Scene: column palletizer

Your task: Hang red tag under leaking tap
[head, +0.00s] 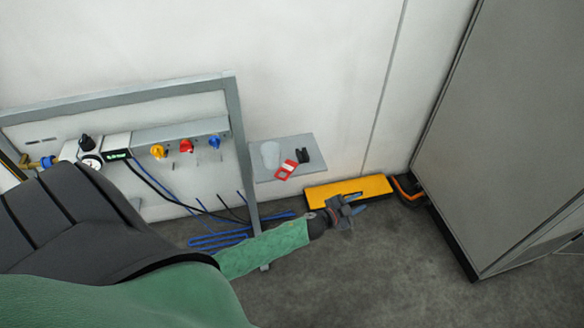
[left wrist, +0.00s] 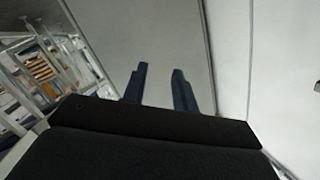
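A red tag (head: 286,170) with a pale patch lies on a small grey shelf (head: 290,143) right of the metal frame. Three taps stand in a row on the frame's manifold: yellow (head: 157,151), red (head: 186,146) and blue (head: 214,142). I cannot tell which one leaks. My left gripper (head: 357,204) is right of and lower in the picture than the shelf, apart from the tag. Its blue fingers are spread and empty, as the left wrist view also shows (left wrist: 160,72). My right gripper is not in view.
A black clip-like item (head: 302,156) and a clear pale item (head: 270,154) share the shelf. A yellow box (head: 347,191) sits by the wall near my gripper. A grey cabinet (head: 505,120) stands at right. Blue hoses (head: 218,240) lie below the frame. Floor is clear in front.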

